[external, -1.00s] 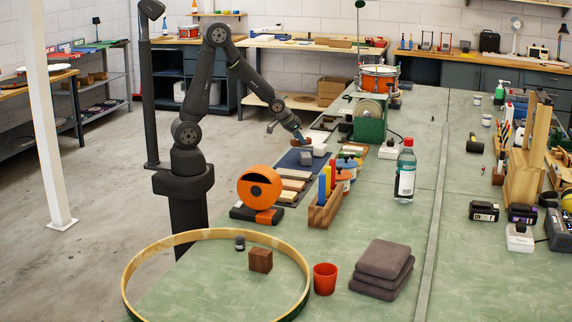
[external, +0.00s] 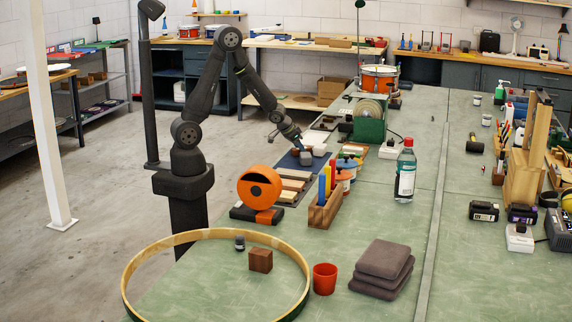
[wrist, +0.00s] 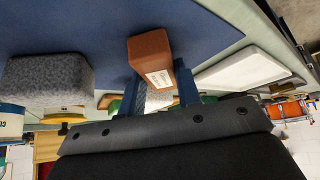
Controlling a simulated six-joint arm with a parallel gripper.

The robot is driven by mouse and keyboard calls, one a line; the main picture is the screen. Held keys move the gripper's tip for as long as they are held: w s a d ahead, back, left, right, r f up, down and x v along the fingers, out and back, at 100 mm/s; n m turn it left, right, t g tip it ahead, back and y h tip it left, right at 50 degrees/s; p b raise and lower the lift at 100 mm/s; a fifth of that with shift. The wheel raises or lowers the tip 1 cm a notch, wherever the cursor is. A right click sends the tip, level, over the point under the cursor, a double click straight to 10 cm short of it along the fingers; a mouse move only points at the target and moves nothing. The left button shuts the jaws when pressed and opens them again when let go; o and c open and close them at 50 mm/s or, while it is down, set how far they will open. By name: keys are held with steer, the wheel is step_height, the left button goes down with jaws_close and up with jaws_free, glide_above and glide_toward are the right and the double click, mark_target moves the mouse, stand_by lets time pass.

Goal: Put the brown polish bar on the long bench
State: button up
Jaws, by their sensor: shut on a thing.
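The brown polish bar (wrist: 152,60) is a reddish-brown block with a small pale label in the wrist view. My gripper (wrist: 161,88) is shut on it, with a blue finger on either side. In the external view my gripper (external: 301,146) is low over the blue mat, close to a grey block, and the bar is small and hard to make out there. I cannot tell whether the bar touches the mat. The long bench (external: 400,235) has a green top and runs from front to back.
The blue mat (external: 288,161) lies under my gripper. Wooden strips, a green grinder (external: 369,128) and jars stand near. The bench's right middle has clear room.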

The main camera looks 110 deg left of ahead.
steer(key=shift+f, duration=0.2)
steer(key=o, duration=1)
steer(key=shift+r, duration=0.15)
steer(key=v, duration=1)
steer(key=shift+o, duration=0.6)
steer(key=shift+v, duration=1.05)
